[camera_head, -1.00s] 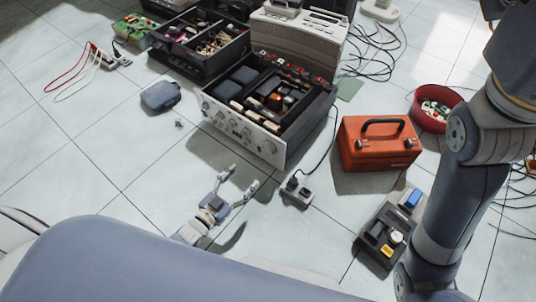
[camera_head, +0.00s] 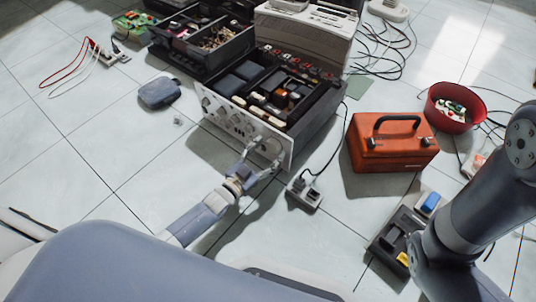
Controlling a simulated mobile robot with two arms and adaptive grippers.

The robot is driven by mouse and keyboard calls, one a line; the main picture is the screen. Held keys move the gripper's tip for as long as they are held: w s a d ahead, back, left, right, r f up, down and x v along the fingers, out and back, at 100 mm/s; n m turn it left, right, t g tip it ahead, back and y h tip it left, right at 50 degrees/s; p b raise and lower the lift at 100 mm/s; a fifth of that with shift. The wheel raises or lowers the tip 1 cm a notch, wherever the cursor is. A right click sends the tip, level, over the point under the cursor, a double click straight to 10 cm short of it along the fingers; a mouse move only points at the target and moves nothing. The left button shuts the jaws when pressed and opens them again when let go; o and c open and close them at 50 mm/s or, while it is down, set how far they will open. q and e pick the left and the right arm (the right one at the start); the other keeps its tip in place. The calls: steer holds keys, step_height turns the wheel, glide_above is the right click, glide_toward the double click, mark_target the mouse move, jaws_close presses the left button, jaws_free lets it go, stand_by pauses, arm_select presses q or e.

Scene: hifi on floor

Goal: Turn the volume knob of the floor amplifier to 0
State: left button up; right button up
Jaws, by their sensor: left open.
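The floor amplifier (camera_head: 243,128) stands on the tiles in the middle, its lid off and its silver front panel facing me. Several knobs line the panel. The large knob (camera_head: 271,147) near its right end looks like the volume knob; its markings are too small to read. My left gripper (camera_head: 268,154) reaches in from the lower left and is open. Its fingertips are at the large knob, on either side of it in this view. I cannot tell whether they touch it. My right arm shows at the right, but its gripper is out of view.
A socket block (camera_head: 304,194) with a plugged cable lies just right of my left gripper. An orange toolbox (camera_head: 392,153), a red bowl (camera_head: 455,124) and a black tray (camera_head: 388,238) stand to the right. A grey pouch (camera_head: 159,94) lies left.

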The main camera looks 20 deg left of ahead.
arm_select(q)
steer(key=shift+w, duration=0.2)
steer(key=shift+c, duration=0.3)
steer(key=c, duration=1)
